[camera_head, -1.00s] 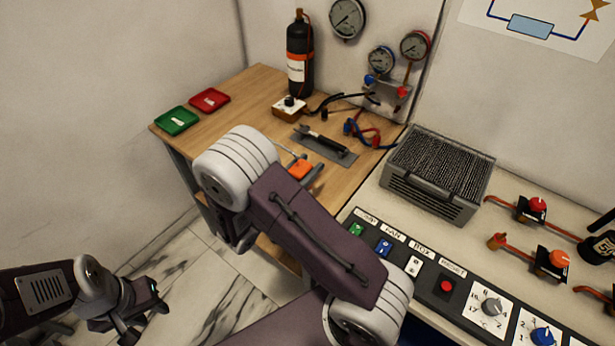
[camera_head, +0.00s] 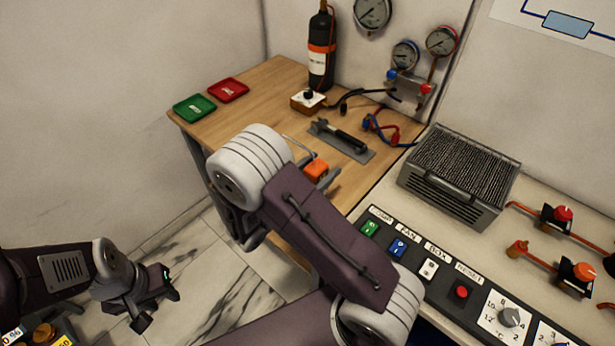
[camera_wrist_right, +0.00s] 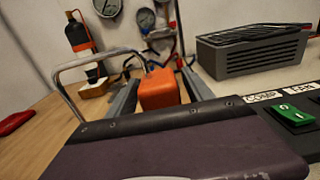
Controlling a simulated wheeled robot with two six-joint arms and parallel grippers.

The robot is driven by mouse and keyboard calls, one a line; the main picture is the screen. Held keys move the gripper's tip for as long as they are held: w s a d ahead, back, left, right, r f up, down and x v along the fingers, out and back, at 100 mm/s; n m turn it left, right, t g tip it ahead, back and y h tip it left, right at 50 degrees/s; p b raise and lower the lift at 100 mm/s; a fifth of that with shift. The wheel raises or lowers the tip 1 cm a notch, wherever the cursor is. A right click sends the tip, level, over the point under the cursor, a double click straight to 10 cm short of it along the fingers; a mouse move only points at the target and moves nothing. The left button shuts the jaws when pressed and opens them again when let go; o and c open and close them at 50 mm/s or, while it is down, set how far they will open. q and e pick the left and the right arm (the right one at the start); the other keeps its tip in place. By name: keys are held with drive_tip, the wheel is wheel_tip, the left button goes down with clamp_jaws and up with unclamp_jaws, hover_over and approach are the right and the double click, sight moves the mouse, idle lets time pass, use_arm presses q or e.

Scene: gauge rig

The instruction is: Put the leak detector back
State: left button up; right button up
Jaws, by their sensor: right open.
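The orange body that I take for the leak detector (camera_head: 316,168) has a thin bent metal tube and shows near the front of the wooden bench (camera_head: 262,95). It also shows in the right wrist view (camera_wrist_right: 159,88), the tube arching to its left. My right gripper (camera_head: 318,174) is open, with one finger on each side of the orange body. I cannot tell whether the detector touches the bench, as my forearm hides part of it. My left gripper (camera_head: 157,311) is open and empty over the floor at the lower left.
A grey mat (camera_head: 360,155) with a black tool lies behind the detector. A white-topped block (camera_head: 308,100), a black cylinder (camera_head: 320,62), and green (camera_head: 194,107) and red (camera_head: 228,90) trays stand further back. A grey finned box (camera_head: 455,205) and control panel (camera_head: 430,268) are at right.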

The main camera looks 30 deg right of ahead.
drive_tip(key=v, duration=1)
drive_tip(key=shift+s+a, duration=0.2)
drive_tip(key=shift+a, duration=0.15)
drive_tip(key=shift+f, duration=0.1)
